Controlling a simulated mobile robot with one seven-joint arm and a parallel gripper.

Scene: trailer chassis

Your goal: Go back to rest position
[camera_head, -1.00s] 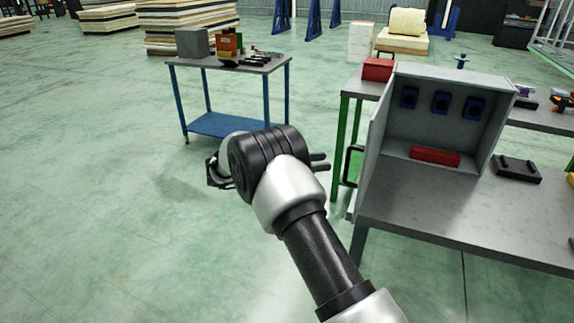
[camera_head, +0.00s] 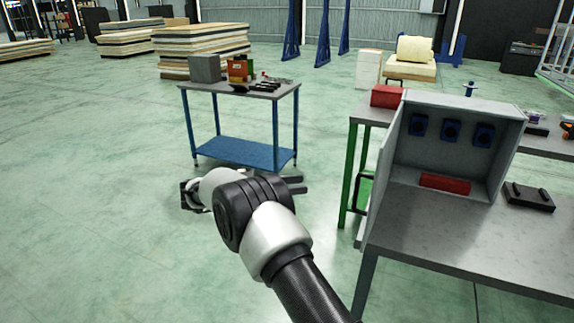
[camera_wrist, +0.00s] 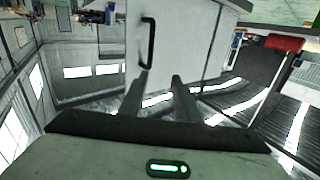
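My gripper (camera_head: 294,185) is at the end of my arm, in the middle of the head view, over open floor. Its two fingers point right, toward the grey cabinet (camera_head: 397,175). In the wrist view the fingers (camera_wrist: 158,80) stand apart with nothing between them. Beyond them, the cabinet's pale door with its black handle (camera_wrist: 149,42) shows, apart from the fingers. The head view shows the cabinet open on the workbench, with a red block (camera_head: 445,184) and several blue parts (camera_head: 451,131) inside.
The grey workbench (camera_head: 430,238) fills the right side; a black tray (camera_head: 529,197) lies on it. A red box (camera_head: 386,96) stands behind the cabinet. A blue-legged table (camera_head: 240,150) with boxes and tools stands behind my arm. The floor at left is clear.

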